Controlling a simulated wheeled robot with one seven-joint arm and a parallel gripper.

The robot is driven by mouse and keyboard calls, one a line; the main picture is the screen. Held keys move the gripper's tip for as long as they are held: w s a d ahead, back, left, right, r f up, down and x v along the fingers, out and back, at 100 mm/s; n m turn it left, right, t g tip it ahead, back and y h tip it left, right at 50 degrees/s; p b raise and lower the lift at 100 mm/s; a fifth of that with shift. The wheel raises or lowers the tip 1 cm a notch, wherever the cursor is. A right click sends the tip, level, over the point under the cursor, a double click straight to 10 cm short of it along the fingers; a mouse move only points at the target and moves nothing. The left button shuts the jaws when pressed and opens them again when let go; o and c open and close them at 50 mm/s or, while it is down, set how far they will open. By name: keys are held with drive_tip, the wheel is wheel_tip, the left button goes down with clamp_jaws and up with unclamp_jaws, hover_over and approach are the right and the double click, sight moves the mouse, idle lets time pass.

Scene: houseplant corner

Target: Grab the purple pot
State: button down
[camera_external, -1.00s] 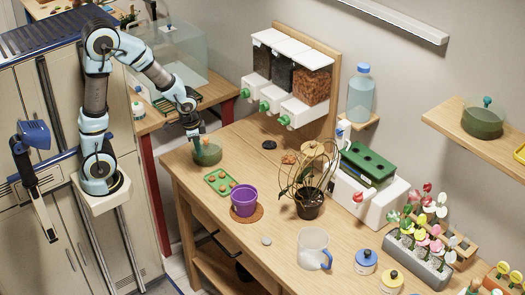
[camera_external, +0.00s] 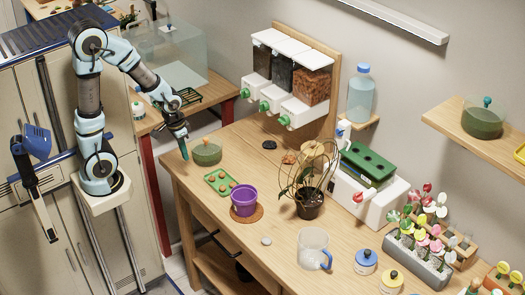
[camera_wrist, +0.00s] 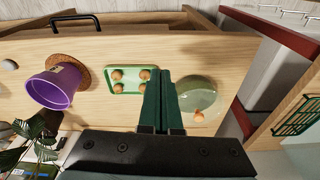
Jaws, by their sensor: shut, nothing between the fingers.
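The purple pot (camera_external: 243,199) stands upright on a round brown cork mat (camera_external: 259,213) near the table's front edge. In the wrist view the purple pot (camera_wrist: 56,86) is at the left, apart from my gripper, with part of the cork mat (camera_wrist: 84,75) showing behind it. My gripper (camera_external: 184,157) is shut and empty, with its green fingers pointing down beside the table's far left corner. In the wrist view the gripper's fingers (camera_wrist: 161,88) are together in the middle, between the green tray and a glass bowl.
A green tray (camera_external: 229,178) with several small brown balls lies between the gripper's side and the pot. The glass bowl (camera_external: 207,155) is close to my gripper. A wire-framed plant (camera_external: 310,206) and a clear mug (camera_external: 313,243) stand right of the pot.

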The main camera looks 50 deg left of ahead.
unclamp_jaws()
idle(0.8)
